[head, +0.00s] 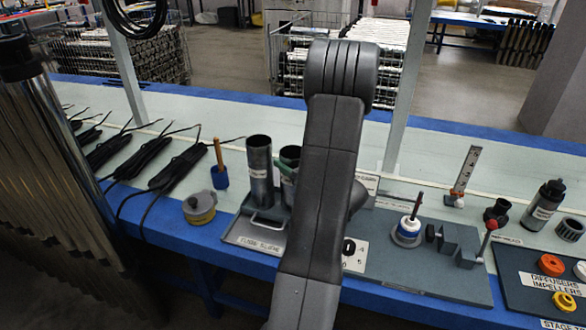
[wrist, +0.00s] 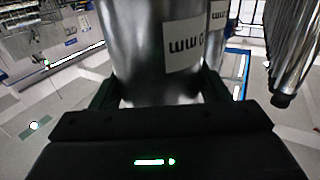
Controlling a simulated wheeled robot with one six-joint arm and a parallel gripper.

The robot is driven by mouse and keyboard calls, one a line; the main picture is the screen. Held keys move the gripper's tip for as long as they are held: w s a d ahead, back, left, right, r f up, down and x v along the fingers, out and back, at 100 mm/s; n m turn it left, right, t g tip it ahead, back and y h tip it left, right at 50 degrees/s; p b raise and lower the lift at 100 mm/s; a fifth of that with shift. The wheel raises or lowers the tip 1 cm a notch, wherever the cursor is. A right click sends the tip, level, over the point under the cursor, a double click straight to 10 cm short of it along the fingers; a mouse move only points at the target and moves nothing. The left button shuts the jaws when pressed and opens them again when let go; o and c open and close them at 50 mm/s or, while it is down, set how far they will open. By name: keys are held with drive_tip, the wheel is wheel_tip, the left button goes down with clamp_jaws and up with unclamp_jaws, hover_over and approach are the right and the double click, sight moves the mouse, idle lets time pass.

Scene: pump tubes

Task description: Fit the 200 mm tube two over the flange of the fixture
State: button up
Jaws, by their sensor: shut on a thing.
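My gripper (wrist: 157,98) is shut on a shiny metal tube (wrist: 150,45), one finger on each side of it. The tube's white label is upside down in the wrist view and only partly readable. In the head view this tube (head: 290,155) is mostly hidden behind my arm, with a green finger beside it, at the tube tray (head: 262,238). I cannot tell if it touches the tray. A second labelled tube (head: 259,172) stands upright to its left. The fixture appears to be the grey plate (head: 425,270) bearing a white round flange (head: 407,234) with an upright rod.
A blue cup with a brush (head: 219,177) and a round tin (head: 199,208) stand left of the tray. A red-knobbed clamp (head: 480,245), an upright scale (head: 464,178) and a dark bottle (head: 543,205) stand to the right. Long steel tubes (head: 60,190) rise at left.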

wheel_tip(320, 180, up, 8)
drive_tip(key=p, duration=0.1)
idle(0.4)
